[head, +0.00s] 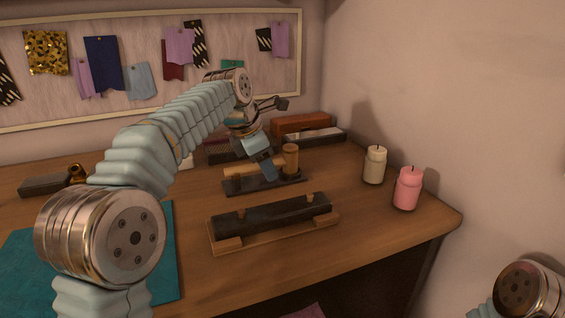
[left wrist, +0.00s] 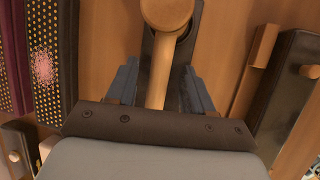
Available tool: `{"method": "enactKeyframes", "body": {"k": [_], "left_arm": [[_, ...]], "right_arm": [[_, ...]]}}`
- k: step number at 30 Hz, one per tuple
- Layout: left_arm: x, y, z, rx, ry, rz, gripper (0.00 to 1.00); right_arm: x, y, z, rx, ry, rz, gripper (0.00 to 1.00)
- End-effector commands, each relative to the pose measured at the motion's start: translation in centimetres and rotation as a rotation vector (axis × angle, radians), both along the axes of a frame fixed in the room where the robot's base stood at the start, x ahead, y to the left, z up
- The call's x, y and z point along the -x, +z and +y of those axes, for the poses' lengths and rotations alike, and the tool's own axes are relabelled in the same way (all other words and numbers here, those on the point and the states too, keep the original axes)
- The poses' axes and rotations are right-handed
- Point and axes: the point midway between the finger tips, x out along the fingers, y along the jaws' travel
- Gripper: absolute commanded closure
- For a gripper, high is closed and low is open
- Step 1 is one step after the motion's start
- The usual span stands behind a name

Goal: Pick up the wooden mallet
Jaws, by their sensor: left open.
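The wooden mallet (head: 290,157) rests on a dark base (head: 292,181) near the middle of the table, its head to the right and its handle pointing left. In the left wrist view the mallet's round head (left wrist: 168,10) is at the top, and its handle runs down between my fingers. My left gripper (head: 267,171) is over the handle, open, with one finger on each side; in the left wrist view the fingers (left wrist: 160,88) stand apart from the handle with gaps. My right gripper is not in view.
A black bar on a wooden stand (head: 272,219) lies in front of the mallet. Cream (head: 375,166) and pink (head: 408,189) candles stand at right. A teal mat (head: 160,270) lies front left. Long boxes (head: 303,123) and a pinboard of swatches (head: 150,55) are behind.

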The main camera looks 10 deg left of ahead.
Motion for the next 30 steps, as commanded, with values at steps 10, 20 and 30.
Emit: {"method": "enactKeyframes", "body": {"k": [10, 20, 30], "left_arm": [[-0.01, -0.09, 0.00, 0.000, 0.000, -0.001, 0.50], [-0.01, -0.09, 0.00, 0.000, 0.000, 0.000, 1.00], [-0.02, 0.01, -0.01, 0.000, 0.000, -0.001, 1.00]], "right_arm": [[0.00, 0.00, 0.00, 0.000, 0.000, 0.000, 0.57], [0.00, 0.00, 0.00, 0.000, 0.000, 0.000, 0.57], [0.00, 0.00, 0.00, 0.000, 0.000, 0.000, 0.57]]}}
